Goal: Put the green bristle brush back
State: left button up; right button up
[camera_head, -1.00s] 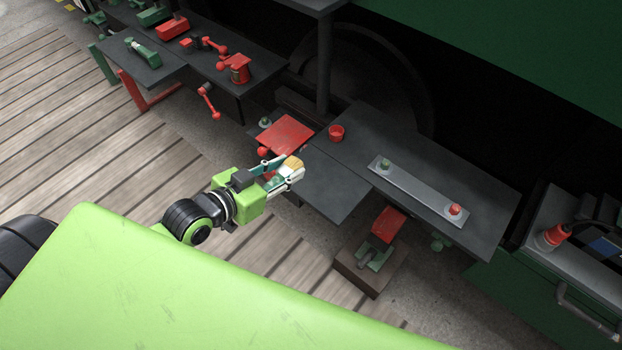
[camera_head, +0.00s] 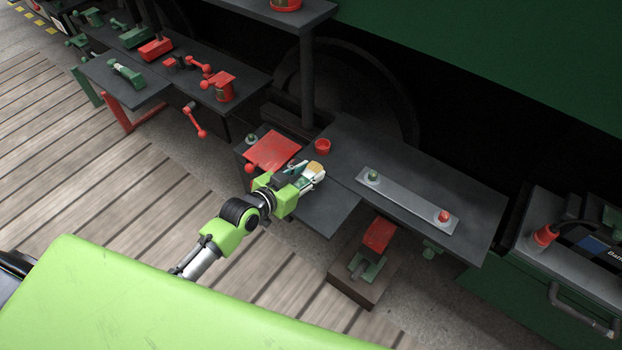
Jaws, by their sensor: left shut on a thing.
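My left gripper (camera_head: 311,178) is shut on a small brush, the green bristle brush by the task's name. The brush (camera_head: 316,168) shows a pale yellow-tan tip between the fingers, with a bit of green by the jaws; the rest of it is hidden by the fingers. The gripper is over the left part of the dark bench (camera_head: 335,208), just right of a red plate (camera_head: 272,151) and below a small red cup (camera_head: 322,146). I cannot tell how high it is above the bench. My right gripper is not in view.
A grey bar (camera_head: 408,200) with a green knob (camera_head: 373,175) and a red knob (camera_head: 444,216) lies on the bench. A red and green tool (camera_head: 377,238) stands on a brown block below. Another bench (camera_head: 180,80) with several tools is at upper left.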

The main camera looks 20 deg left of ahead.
pick_arm(q)
jog(key=shift+w+d+f, duration=0.1)
jog(key=shift+w+f, duration=0.15)
jog(key=shift+f, duration=0.05)
jog(key=shift+w+d+f, duration=0.1)
jog(key=shift+w+f, duration=0.05)
jog(key=shift+f, duration=0.45)
jog(key=shift+w+f, duration=0.1)
jog(key=shift+f, duration=1)
jog(key=shift+c, duration=0.6)
jog(key=o, duration=1.2)
jog(key=shift+o, duration=0.2)
jog(key=shift+f+b, duration=0.35)
jog(key=shift+b, duration=0.25)
jog(key=v, duration=1.4)
jog(key=shift+w+a+r, duration=0.15)
jog(key=shift+a+r, duration=0.05)
jog(key=shift+a, duration=0.1)
